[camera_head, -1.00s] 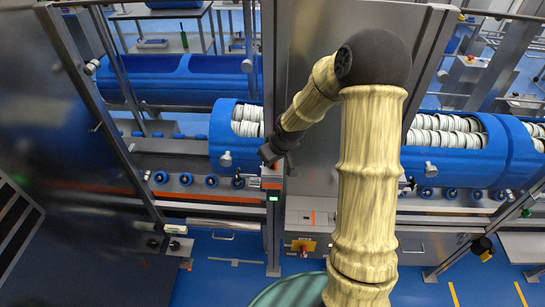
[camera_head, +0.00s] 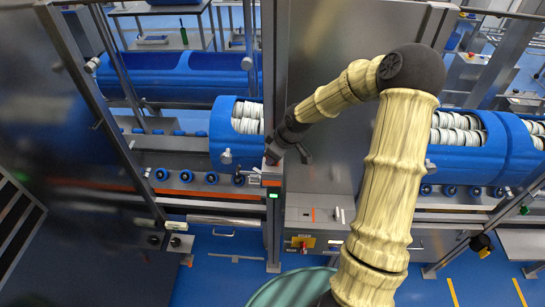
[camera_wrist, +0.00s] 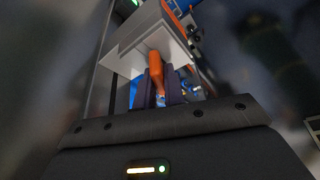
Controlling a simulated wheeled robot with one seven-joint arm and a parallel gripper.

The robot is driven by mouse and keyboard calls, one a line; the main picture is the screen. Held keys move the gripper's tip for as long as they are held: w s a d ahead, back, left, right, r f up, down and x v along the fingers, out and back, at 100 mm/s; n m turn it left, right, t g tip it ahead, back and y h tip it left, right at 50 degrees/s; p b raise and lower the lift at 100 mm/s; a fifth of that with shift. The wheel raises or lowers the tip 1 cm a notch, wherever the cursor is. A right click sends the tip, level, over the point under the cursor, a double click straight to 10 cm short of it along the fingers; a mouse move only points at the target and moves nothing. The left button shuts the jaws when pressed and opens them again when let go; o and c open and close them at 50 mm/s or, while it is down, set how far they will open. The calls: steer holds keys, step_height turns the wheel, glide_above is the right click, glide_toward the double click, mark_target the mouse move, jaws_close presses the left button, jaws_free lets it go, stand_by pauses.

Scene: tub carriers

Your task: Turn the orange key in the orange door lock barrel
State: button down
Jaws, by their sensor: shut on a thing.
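The orange key (camera_wrist: 157,67) stands out long and narrow in the wrist view, between the two dark fingers of my gripper (camera_wrist: 159,88). The gripper is shut on it. The key's far end meets a pale grey housing (camera_wrist: 130,50); I cannot make out the orange lock barrel apart from the key, nor the key's turn angle. In the head view my gripper (camera_head: 272,157) is at the steel post, just above a small box (camera_head: 271,183) with an orange strip and a green light. The key is hidden there.
The steel post (camera_head: 273,235) stands directly beside my gripper. Blue tubs (camera_head: 225,140) with white rolls lie behind the machine frame on both sides. A large dark door panel (camera_head: 75,150) fills the left. A yellow plate with a red switch (camera_head: 301,244) is below right.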

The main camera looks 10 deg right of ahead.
steer(key=shift+n, duration=0.4)
steer(key=n+g+y, duration=0.1)
steer(key=n, duration=0.3)
steer(key=shift+g, duration=0.3)
steer(key=n+g, duration=0.1)
steer(key=n, duration=0.2)
stand_by(0.4)
steer(key=shift+f+b, duration=0.1)
steer(key=shift+b, duration=0.2)
steer(key=shift+m+t, duration=0.3)
steer(key=shift+m, duration=0.5)
